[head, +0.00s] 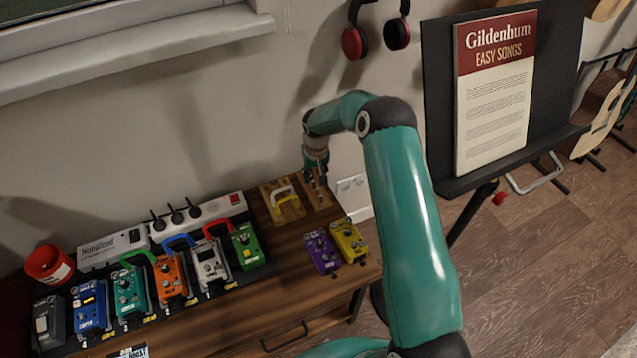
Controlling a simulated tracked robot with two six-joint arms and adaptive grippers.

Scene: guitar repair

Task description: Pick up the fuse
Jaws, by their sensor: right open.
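My right arm reaches over the table from the right. My right gripper (319,183) is open, pointing down over the wooden tray (325,204) at the table's back right corner. I cannot make out a fuse; it may be too small or hidden by the gripper. A wooden piece with a yellow handle (284,197) lies in the left part of the tray, just left of the gripper. My left gripper is not in view.
A row of coloured pedals, one of them orange (170,275), stands along the table. A power strip (185,222) lies behind them. A purple pedal (321,251) and a yellow pedal (349,240) stand in front of the tray. A music stand (437,110) is at right.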

